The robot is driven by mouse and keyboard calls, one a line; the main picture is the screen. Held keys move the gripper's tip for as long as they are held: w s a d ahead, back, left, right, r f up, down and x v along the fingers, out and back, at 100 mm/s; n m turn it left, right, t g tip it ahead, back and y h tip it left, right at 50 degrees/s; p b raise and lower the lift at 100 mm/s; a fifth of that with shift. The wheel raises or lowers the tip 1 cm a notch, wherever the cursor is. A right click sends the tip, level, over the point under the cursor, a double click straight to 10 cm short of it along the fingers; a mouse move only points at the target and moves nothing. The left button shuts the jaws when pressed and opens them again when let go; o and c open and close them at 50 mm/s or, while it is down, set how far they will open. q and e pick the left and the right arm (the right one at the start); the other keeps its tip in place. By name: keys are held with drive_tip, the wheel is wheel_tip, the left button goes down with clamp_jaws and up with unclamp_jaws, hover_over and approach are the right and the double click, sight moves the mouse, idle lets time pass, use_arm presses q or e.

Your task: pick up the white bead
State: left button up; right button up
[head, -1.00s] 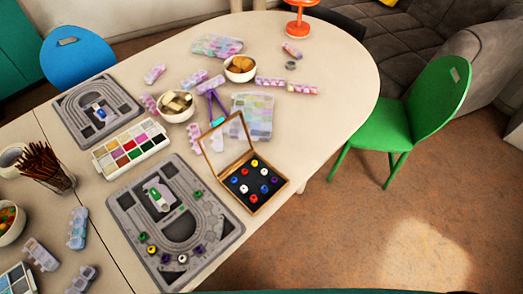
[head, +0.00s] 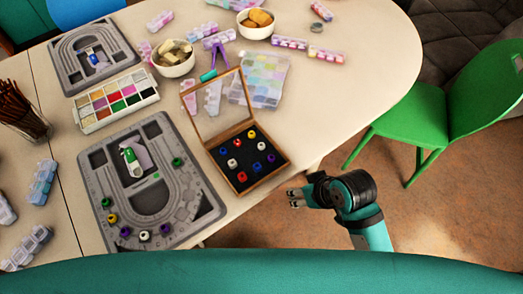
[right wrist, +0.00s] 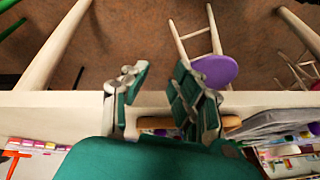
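White beads show in the head view. One white bead (head: 145,235) sits at the front edge of the near grey bead board (head: 205,214), and white beads (head: 232,163) also lie among coloured ones in the open wooden box (head: 275,171). My right gripper (head: 292,197) is to the right of the box, past the table's edge, apart from every bead. In the right wrist view its fingers (right wrist: 162,88) are spread with nothing between them. My left gripper is not in view.
Several coloured beads, such as a green one (head: 177,161), lie on the near board. The box's clear lid (head: 217,103) stands up at its back. A palette (head: 117,102) and bowls (head: 173,62) stand behind. A green chair (head: 425,125) is at the right.

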drive_tip(key=w+a+r+n, duration=0.1)
drive_tip(key=a+r, duration=0.1)
drive_tip(key=a, duration=0.1)
drive_tip(key=w+a+r+n+y, duration=0.1)
drive_tip(key=a+r+n, duration=0.1)
drive_tip(key=a+r, duration=0.1)
drive_tip(key=w+a+r+n+g+y, duration=0.1)
drive_tip(key=a+r, duration=0.1)
drive_tip(key=a, duration=0.1)
drive_tip(key=shift+w+a+r, duration=0.15)
drive_tip(key=shift+a+r, duration=0.05)
drive_tip(key=shift+a, duration=0.05)
drive_tip(key=w+a+r+n+g, duration=0.2)
drive_tip(key=a+r+n, duration=0.2)
drive_tip(key=a+n, duration=0.15)
wheel_tip(320, 180, up, 10)
drive_tip(key=f+n+h, duration=0.1)
drive_tip(key=n+h, duration=0.1)
drive_tip(key=h, duration=0.4)
hover_over(261, 143)
drive_tip(key=shift+g, duration=0.4)
drive_tip(key=f, duration=1.1)
drive_tip(key=shift+s+a+f, duration=0.1)
drive_tip(key=shift+s+f, duration=0.1)
drive_tip(key=shift+s, duration=0.1)
wheel_tip(261, 143, down, 5)
drive_tip(key=shift+f, duration=0.1)
drive_tip(key=c, duration=0.4)
